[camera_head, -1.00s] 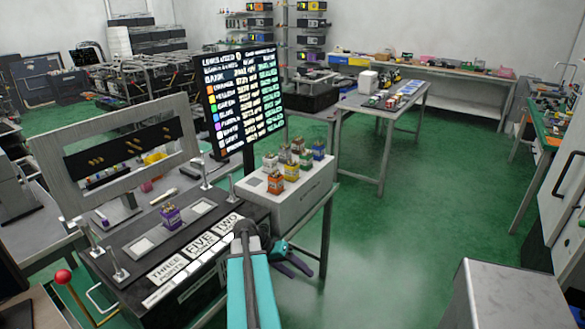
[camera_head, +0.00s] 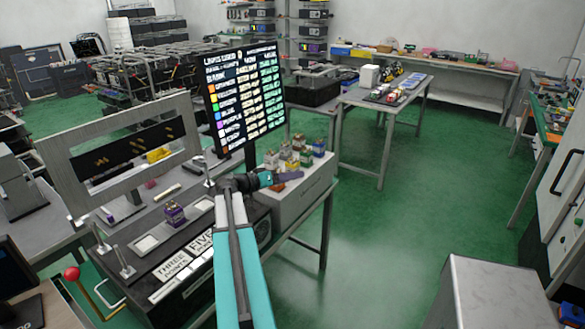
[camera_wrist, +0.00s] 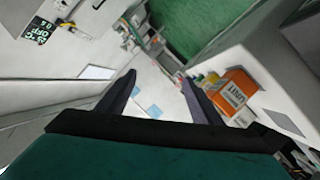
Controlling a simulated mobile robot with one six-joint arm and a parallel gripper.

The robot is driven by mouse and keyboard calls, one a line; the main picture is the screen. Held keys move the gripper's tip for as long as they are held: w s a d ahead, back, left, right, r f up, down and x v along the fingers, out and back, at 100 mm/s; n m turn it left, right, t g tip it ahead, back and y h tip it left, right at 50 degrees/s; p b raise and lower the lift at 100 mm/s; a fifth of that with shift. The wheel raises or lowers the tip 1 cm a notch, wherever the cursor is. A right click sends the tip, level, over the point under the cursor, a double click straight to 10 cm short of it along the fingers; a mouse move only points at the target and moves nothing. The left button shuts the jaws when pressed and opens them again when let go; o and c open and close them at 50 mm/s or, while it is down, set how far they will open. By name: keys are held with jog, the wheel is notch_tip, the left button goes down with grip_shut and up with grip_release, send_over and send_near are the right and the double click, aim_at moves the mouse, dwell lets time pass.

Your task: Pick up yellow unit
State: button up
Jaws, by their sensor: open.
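The yellow unit (camera_head: 292,163) stands among several small coloured units on top of the white box, right of the display screen. In the wrist view a sliver of yellow (camera_wrist: 212,78) shows beside the orange unit (camera_wrist: 232,90), which is outside the right finger. My gripper (camera_head: 288,177) is over the near side of the white box, in front of the group, and partly covers the orange unit in the head view. In the wrist view my gripper (camera_wrist: 160,82) has its fingers apart with nothing between them.
A green unit (camera_head: 306,158) and a purple unit (camera_head: 318,147) stand close to the yellow one. Another purple unit (camera_head: 174,212) sits on the dark console. The display screen (camera_head: 245,97) rises behind my gripper. Green floor is open at the right.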

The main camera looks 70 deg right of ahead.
jog(key=w+d+m+t, duration=0.1)
jog(key=w, duration=0.1)
jog(key=w+d+r+m+t+b, duration=0.1)
jog(key=w+d, duration=0.1)
jog(key=w, duration=0.1)
jog(key=w+d+m+t, duration=0.1)
jog(key=w+d+t, duration=0.1)
jog(key=shift+w+r+h+b, duration=0.2)
jog(key=shift+r+h+b, duration=0.05)
jog(key=shift+h+b, duration=0.1)
jog(key=shift+w+d+m+t, duration=0.35)
jog(key=shift+d+m+t, duration=0.05)
jog(key=shift+m+t, duration=0.1)
jog(key=p, duration=0.2)
send_near(292, 160)
jog(key=x, duration=0.3)
jog(key=shift+s+d, duration=0.15)
jog(key=shift+d, duration=0.2)
jog(key=shift+s+d+f+p, duration=0.2)
jog(key=shift+d+f+p, duration=0.1)
jog(key=shift+d+f, duration=0.1)
jog(key=shift+d, duration=0.15)
